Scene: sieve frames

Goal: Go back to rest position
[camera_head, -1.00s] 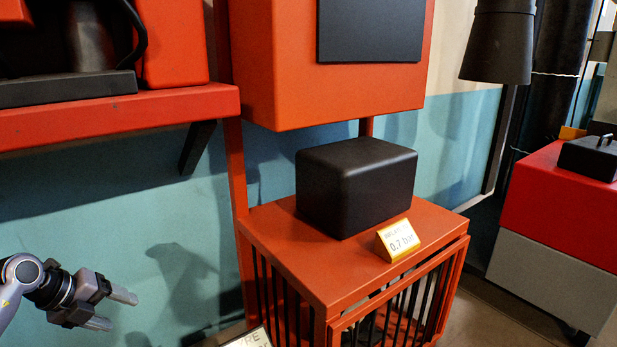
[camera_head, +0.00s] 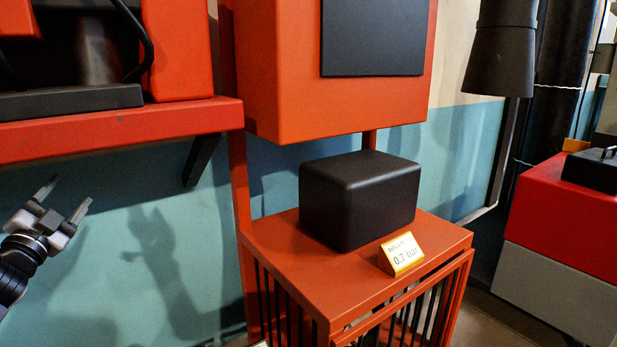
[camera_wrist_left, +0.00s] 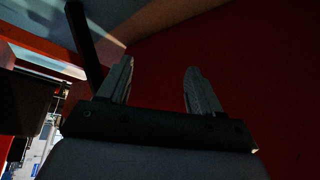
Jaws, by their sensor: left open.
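My left gripper (camera_head: 62,200) is at the left edge of the head view, below the red shelf (camera_head: 120,131). It points up and to the right, with its two fingers apart and nothing between them. In the left wrist view its fingers (camera_wrist_left: 160,84) are also spread and empty, in front of a dark red surface (camera_wrist_left: 220,50). My right gripper is in neither view.
A black rounded box (camera_head: 358,200) and a small sign reading 0.7 bar (camera_head: 402,254) sit on an orange barred stand (camera_head: 290,255). An orange cabinet (camera_head: 290,100) hangs above. A red and grey block (camera_head: 565,215) stands at the right.

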